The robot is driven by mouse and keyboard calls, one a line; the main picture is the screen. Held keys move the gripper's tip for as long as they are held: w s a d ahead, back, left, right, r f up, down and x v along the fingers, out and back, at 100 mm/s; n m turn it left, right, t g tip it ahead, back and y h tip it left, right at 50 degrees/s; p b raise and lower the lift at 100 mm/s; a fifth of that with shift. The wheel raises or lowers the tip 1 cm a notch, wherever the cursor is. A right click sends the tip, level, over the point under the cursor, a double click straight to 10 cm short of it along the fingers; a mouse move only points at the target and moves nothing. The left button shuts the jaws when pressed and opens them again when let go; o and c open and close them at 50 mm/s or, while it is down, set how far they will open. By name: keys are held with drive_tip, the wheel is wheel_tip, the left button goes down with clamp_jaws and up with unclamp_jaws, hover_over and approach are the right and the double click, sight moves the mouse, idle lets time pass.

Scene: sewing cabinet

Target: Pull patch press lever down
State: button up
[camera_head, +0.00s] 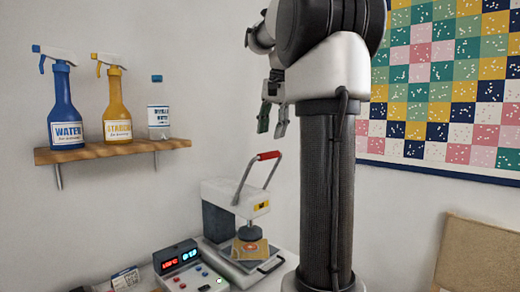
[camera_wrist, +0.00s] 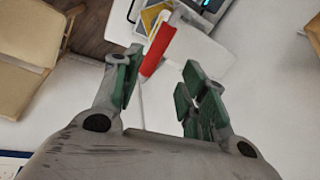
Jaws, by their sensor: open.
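The patch press (camera_head: 220,212) stands on the white surface at lower centre in the head view. Its metal lever (camera_head: 244,178) is raised and ends in a red grip (camera_head: 269,155). A round press head sits over a small tan patch (camera_head: 250,252). My gripper (camera_head: 272,121) is open and empty, pointing down above the red grip and apart from it. In the wrist view my gripper (camera_wrist: 160,70) shows green finger pads spread apart. The red grip (camera_wrist: 158,47) lies beyond the fingertips, slanting across the gap toward the left finger.
A control box (camera_head: 190,270) with lit displays stands left of the press. A wooden shelf (camera_head: 110,151) on the wall holds a blue bottle (camera_head: 63,105), a yellow bottle (camera_head: 117,105) and a clear bottle (camera_head: 158,110). A patchwork quilt (camera_head: 450,85) hangs at right.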

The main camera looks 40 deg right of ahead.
drive_tip(key=shift+w+a+r+m, duration=0.1)
drive_tip(key=shift+r+m, duration=0.3)
drive_tip(key=shift+m+g, duration=0.3)
drive_tip(key=shift+m, duration=0.4)
drive_tip(key=f, duration=0.7)
drive_tip(key=shift+w+a+f, duration=0.3)
drive_tip(key=shift+a+f, duration=0.05)
drive_tip(key=shift+f, duration=0.05)
clamp_jaws()
